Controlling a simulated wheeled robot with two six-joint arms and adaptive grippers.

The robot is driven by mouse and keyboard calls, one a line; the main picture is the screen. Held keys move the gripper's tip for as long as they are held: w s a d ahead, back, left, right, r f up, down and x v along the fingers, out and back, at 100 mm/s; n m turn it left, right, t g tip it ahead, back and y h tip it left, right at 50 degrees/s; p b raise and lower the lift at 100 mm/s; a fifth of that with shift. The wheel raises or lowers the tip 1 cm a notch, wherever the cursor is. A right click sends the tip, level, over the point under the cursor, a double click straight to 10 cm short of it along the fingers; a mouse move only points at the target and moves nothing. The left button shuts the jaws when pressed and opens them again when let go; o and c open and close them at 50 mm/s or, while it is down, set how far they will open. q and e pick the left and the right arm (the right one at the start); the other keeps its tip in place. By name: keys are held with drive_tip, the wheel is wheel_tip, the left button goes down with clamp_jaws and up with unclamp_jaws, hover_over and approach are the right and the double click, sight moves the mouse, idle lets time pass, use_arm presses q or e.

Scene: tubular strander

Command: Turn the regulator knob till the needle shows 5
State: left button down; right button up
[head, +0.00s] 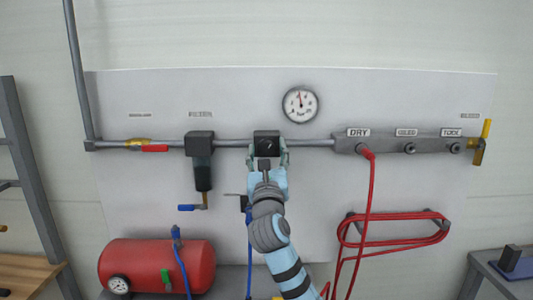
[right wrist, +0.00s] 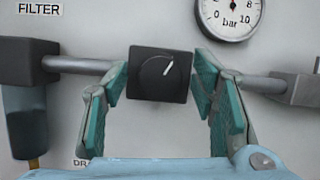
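The regulator is a black block on the grey pipe (head: 268,138), with a round knob on its front that shows in the right wrist view (right wrist: 158,73). The knob's white mark points up and to the right. The round white gauge (head: 300,104) is above right of it; its needle points nearly straight up, slightly left, close to the middle of the scale. In the right wrist view the gauge (right wrist: 228,17) is cut off at the top. My right gripper (head: 267,155) is open, its teal fingers (right wrist: 160,85) on either side of the regulator block, apparently not closed on the knob. My left gripper is out of view.
A filter (head: 200,160) hangs left of the regulator. A manifold (head: 400,145) with a red hose (head: 371,200) is to the right. A yellow valve handle (head: 486,135) is at the far right. A red tank (head: 157,266) stands below left.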

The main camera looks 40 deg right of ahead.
drive_tip(key=c, duration=1.1)
drive_tip(key=shift+o, duration=0.2)
drive_tip(key=shift+m+h, duration=0.3)
drive_tip(key=shift+m, duration=0.4)
drive_tip(key=o, duration=1.1)
drive_tip(key=shift+o, duration=0.2)
drive_tip(key=v, duration=1.2)
